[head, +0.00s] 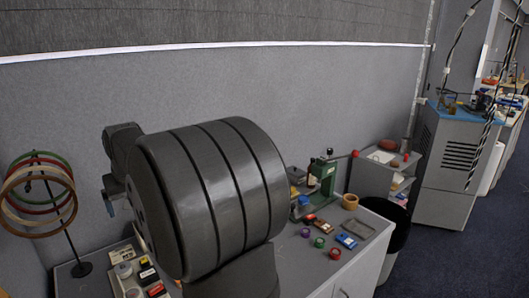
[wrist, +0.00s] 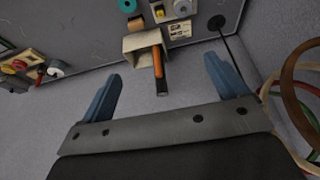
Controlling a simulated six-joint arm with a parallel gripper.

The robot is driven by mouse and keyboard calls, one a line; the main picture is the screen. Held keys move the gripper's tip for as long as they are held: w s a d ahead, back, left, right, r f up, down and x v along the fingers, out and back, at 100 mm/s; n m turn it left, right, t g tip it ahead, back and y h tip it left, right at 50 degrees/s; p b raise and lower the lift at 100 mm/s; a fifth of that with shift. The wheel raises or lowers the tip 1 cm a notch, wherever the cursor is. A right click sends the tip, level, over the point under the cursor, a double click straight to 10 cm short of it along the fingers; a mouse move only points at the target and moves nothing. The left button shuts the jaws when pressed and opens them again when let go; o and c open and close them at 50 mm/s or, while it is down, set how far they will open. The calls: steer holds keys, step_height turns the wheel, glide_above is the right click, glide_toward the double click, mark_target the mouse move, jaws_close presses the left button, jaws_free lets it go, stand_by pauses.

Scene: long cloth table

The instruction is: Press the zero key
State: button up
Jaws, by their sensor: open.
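I cannot make out a keypad or a zero key in either view. My gripper (wrist: 168,72) is open in the wrist view, its two blue fingers wide apart with nothing between them touching. Beyond the fingers, a beige open box (wrist: 147,42) has an orange and black handled tool (wrist: 159,68) sticking out of it.
Coloured rings (head: 40,190) hang on a stand at the left; they show in the wrist view too (wrist: 297,95). A green machine (head: 322,178), tape rolls (head: 350,201) and small coloured pieces lie right of my arm. Small blocks (head: 148,275) lie at front left. A grey wall stands behind.

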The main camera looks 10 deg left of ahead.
jaws_close()
stand_by(1.5)
